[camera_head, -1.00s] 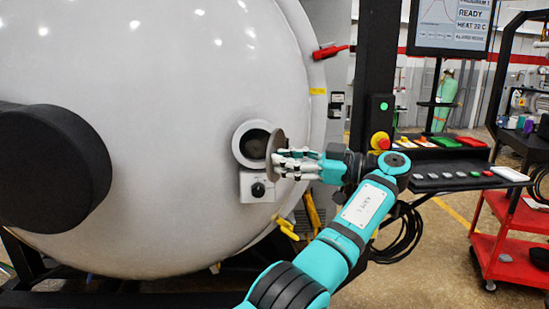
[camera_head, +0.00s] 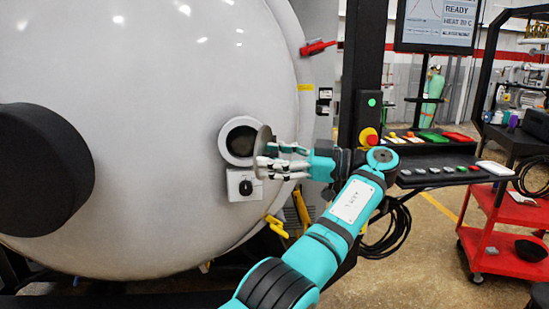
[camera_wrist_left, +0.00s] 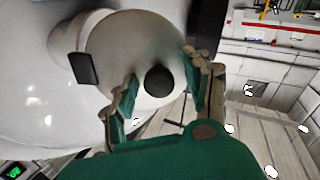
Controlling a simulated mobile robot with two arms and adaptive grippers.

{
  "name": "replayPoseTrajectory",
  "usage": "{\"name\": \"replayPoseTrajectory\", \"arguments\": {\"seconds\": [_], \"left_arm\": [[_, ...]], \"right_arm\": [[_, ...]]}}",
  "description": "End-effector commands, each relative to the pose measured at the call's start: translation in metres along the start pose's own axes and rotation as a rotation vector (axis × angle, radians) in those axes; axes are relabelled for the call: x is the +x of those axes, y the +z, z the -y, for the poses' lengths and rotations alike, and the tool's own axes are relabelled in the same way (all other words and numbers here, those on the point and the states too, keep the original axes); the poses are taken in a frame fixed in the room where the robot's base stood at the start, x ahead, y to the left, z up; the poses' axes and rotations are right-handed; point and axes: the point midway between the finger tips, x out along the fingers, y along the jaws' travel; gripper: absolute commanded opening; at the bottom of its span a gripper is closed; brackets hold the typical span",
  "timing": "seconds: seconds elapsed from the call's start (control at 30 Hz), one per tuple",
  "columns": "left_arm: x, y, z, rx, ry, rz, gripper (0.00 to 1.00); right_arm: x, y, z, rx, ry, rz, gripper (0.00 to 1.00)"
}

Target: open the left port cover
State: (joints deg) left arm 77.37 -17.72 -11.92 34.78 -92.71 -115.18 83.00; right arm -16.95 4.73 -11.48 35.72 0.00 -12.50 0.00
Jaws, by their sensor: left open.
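The port cover (camera_head: 263,148) is a round grey disc standing swung out from the port, seen nearly edge-on in the head view. Behind it the white port ring (camera_head: 225,141) shows a dark opening. In the left wrist view the disc (camera_wrist_left: 130,50) faces me with a round black knob (camera_wrist_left: 159,80) on it. My left gripper (camera_head: 268,164) is open at the cover's outer face. Its fingers lie on either side of the knob in the wrist view; I cannot tell whether they touch the disc. My right gripper is not in view.
The large white furnace door (camera_head: 150,190) fills the left, with a black cylinder (camera_head: 40,155) on it. A small knob box (camera_head: 243,185) sits below the port. A control panel (camera_head: 440,170) and red cart (camera_head: 500,255) stand to the right.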

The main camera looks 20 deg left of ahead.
Motion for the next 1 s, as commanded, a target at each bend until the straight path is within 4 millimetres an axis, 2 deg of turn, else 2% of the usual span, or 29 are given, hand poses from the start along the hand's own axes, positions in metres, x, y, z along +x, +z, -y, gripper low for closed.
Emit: {"name": "replayPoseTrajectory", "arguments": {"seconds": [0.17, 0.5, 0.6, 0.8, 1.0], "left_arm": [[0.0, -0.01, -0.003, -0.003, 0.0, 0.0, 0.51], [0.0, -0.073, -0.023, -0.003, 0.0, -0.002, 0.51], [0.0, -0.084, -0.027, 0.0, 0.0, -0.002, 0.51], [0.0, -0.094, -0.031, 0.001, 0.0, 0.0, 0.51], [0.0, -0.095, -0.031, 0.0, 0.0, 0.0, 0.51]], "right_arm": [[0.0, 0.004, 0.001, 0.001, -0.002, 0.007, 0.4], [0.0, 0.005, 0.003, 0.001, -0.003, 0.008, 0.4], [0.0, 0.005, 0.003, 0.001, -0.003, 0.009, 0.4], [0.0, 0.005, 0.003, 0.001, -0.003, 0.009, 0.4], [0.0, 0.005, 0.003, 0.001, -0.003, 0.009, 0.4]]}}
